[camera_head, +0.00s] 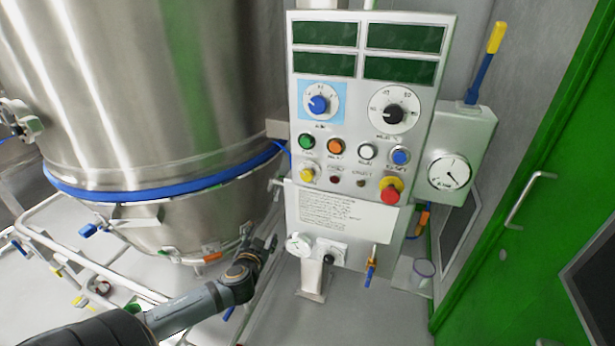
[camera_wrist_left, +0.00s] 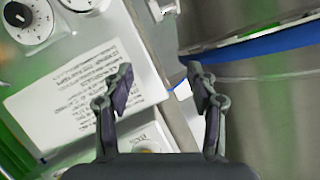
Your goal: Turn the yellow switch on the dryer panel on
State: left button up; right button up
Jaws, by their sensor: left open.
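The dryer panel (camera_head: 368,130) stands upright right of the steel vessel. Its yellow switch (camera_head: 307,174) is a small round knob at the lower left of the button rows. Whether it is on or off is too small to tell. My left gripper (camera_head: 270,243) is open and empty, below and left of the switch, beside the panel's lower part. In the left wrist view, the open fingers (camera_wrist_left: 160,80) have nothing between them. The printed label (camera_wrist_left: 75,95) is left of them, and a partly hidden round part with yellow shows at the bottom. My right gripper is out of view.
The steel vessel (camera_head: 150,80) with its blue band (camera_head: 150,193) is close on the left. A red emergency button (camera_head: 390,193) sits right of the switch. A gauge box (camera_head: 455,160) and green door (camera_head: 530,170) are farther right. Pipe rails (camera_head: 90,262) run below the vessel.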

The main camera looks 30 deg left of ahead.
aim_at(306, 177)
pick_arm(q)
jog(key=w+d+r+m+t+h, duration=0.1)
jog(key=d+r+t, duration=0.2)
jog(key=d+r, duration=0.35)
jog(key=w+d+r+t+h, duration=0.15)
jog(key=d+r, duration=0.25)
jog(key=r, duration=0.6)
jog(key=shift+t, duration=0.25)
jog(key=b+x, duration=0.1)
jog(key=x, duration=0.1)
jog(key=b+x, duration=0.1)
jog(key=x, duration=0.2)
jog(key=shift+s+a+b, duration=0.15)
jog(key=shift+a+b, duration=0.15)
jog(key=shift+a, duration=0.05)
jog(key=p+x, duration=0.1)
jog(key=x, duration=0.3)
jog(key=shift+r, duration=0.2)
jog(key=shift+w+f, duration=0.1)
jog(key=shift+w, duration=0.45)
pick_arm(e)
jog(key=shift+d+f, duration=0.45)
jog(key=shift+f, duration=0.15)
pick_arm(q)
jog(key=shift+c, duration=0.3)
jog(key=c, duration=1.1)
